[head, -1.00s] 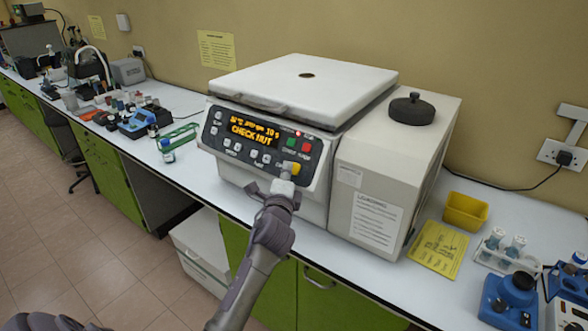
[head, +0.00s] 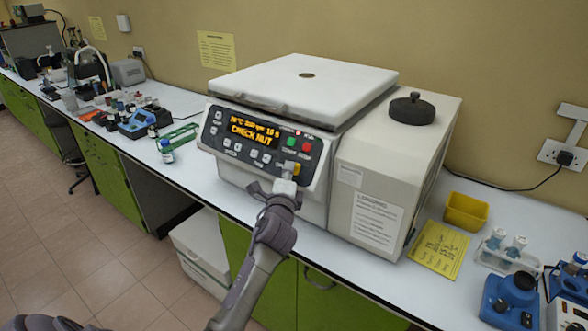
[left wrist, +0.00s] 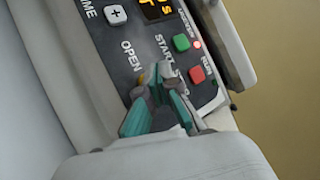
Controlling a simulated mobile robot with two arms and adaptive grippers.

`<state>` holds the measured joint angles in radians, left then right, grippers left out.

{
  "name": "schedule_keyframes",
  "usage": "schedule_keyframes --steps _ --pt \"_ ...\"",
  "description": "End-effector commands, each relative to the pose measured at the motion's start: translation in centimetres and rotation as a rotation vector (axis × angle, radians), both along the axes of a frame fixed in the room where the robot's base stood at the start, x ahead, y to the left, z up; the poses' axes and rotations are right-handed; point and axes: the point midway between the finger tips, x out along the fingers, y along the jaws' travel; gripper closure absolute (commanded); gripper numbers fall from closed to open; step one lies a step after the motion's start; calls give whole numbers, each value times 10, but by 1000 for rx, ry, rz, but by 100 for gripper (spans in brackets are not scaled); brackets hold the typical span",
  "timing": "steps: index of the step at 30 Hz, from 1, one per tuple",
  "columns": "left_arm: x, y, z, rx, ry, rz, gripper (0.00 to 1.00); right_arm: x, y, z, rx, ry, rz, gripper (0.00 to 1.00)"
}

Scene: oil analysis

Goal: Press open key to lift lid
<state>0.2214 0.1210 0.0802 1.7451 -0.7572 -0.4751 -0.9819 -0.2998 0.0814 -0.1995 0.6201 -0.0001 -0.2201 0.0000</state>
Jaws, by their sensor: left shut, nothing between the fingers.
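The centrifuge (head: 265,185) stands on the bench with its white lid (head: 305,85) down. Its dark panel shows orange text reading CHECK NUT. The yellow open key (head: 297,170) sits at the panel's lower right. My left gripper (head: 288,169) is shut and empty, its fingertips in front of this key and partly covering it. In the left wrist view the fingertips (left wrist: 152,76) are beside the OPEN label, with the key mostly hidden behind them. I cannot tell whether they touch it. My right gripper is not in view.
Green and red buttons lie just above the open key. A beige housing (head: 385,175) with a black knob (head: 411,109) adjoins on the right. A yellow tub (head: 466,211) and tube rack (head: 505,250) stand farther right. A green rack (head: 180,135) and small bottle (head: 167,151) stand left.

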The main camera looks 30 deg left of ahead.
Motion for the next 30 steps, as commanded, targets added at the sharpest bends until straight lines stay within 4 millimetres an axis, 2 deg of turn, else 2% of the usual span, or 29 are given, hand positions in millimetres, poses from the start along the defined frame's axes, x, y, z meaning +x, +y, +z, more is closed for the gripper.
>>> schedule_keyframes --steps 30 --pt "6 -1 -4 0 1 -1 100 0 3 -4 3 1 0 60"
